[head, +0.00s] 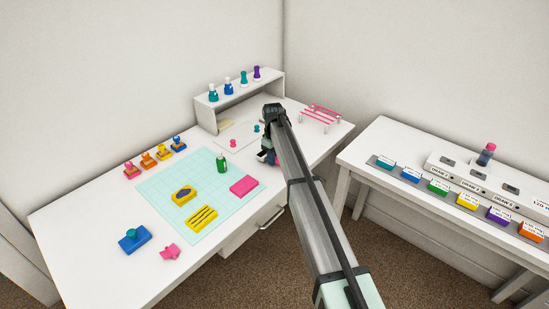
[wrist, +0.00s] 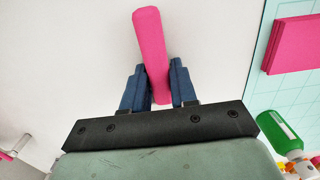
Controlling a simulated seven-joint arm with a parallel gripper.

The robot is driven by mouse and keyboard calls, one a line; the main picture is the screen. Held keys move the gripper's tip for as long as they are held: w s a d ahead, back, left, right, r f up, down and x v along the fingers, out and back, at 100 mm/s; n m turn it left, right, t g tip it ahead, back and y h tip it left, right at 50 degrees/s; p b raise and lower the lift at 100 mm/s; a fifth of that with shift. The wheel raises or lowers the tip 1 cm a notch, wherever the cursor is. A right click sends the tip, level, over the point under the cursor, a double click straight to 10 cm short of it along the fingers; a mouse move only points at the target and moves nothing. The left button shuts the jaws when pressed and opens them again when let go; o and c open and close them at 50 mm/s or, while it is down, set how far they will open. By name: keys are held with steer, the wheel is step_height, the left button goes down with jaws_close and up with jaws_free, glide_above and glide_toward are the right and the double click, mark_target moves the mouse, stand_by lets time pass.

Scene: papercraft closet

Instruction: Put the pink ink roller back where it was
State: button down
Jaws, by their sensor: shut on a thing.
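My gripper (wrist: 156,85) is shut on a bright pink, rounded bar, the pink ink roller (wrist: 149,38), in the wrist view. Its blue fingers press on both sides of it. White surface shows behind the roller. In the head view my gripper (head: 268,157) is low over the right part of the white desk (head: 90,225), right of the green bottle; my arm hides most of it and the roller. I cannot tell whether the roller touches the desk.
A cutting mat (head: 160,185) bears a green bottle (head: 221,163), a pink pad (head: 243,186) and yellow blocks. Behind my gripper are a thin plate (head: 240,130) with small pink and teal pieces, a shelf (head: 205,112) with bottles and a pink-railed rack (head: 321,110).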

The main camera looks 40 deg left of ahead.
steer(key=shift+f, duration=0.15)
steer(key=c, duration=0.9)
jaws_free()
steer(key=r, duration=1.2)
steer(key=shift+a+r, duration=0.15)
steer(key=shift+a, duration=0.05)
